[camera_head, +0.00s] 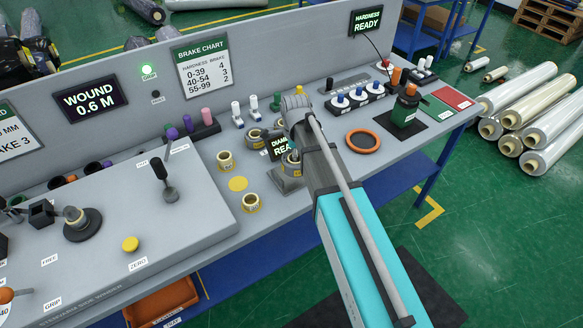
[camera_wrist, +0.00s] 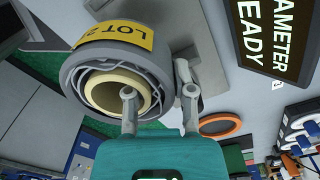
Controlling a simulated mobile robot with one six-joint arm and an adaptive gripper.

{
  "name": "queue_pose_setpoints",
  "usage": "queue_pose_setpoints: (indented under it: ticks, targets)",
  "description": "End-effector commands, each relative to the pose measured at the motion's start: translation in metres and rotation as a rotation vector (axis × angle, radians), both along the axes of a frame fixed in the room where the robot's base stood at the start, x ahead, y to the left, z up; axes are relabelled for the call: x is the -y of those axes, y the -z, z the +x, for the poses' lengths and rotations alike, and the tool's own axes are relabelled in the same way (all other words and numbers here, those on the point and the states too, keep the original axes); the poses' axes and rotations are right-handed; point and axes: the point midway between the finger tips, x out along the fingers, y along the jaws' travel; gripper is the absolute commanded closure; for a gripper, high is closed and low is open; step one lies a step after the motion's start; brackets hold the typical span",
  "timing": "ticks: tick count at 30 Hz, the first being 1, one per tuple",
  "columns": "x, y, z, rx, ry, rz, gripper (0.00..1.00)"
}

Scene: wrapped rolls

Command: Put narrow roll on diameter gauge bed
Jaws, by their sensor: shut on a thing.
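A grey-wrapped roll with a cream core and a yellow lot label (camera_wrist: 112,38) fills the upper left of the wrist view. My gripper (camera_wrist: 157,84) is shut on its wall, one finger over the core opening and the other along the outside. In the head view a yellow-labelled roll (camera_head: 291,162) shows at the grey gauge bed (camera_head: 288,184), beside the diameter display (camera_head: 281,147), partly hidden by my arm. The bed also seems to show behind the roll in the wrist view (camera_wrist: 205,62). I cannot tell whether the roll touches it. The display reads ready.
Other labelled rolls stand on the bench, at the left (camera_head: 226,161), at the front (camera_head: 250,203) and behind the display (camera_head: 254,138). A yellow disc (camera_head: 238,184) lies between them. An orange ring (camera_head: 363,141) and a green device (camera_head: 405,106) are to the right.

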Motion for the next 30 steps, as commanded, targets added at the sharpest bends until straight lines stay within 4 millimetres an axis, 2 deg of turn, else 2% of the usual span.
queue_pose_setpoints:
  ticks: [1, 6, 22, 30]
  targets:
    - [-0.002, 0.01, 0.006, 0.0, 0.0, 0.0, 1.0]
    - [-0.006, 0.019, 0.014, 0.0, 0.001, 0.0, 1.0]
    - [-0.007, 0.022, 0.017, 0.0, 0.001, 0.0, 1.0]
    - [-0.011, 0.04, 0.023, 0.0, 0.001, 0.0, 1.0]
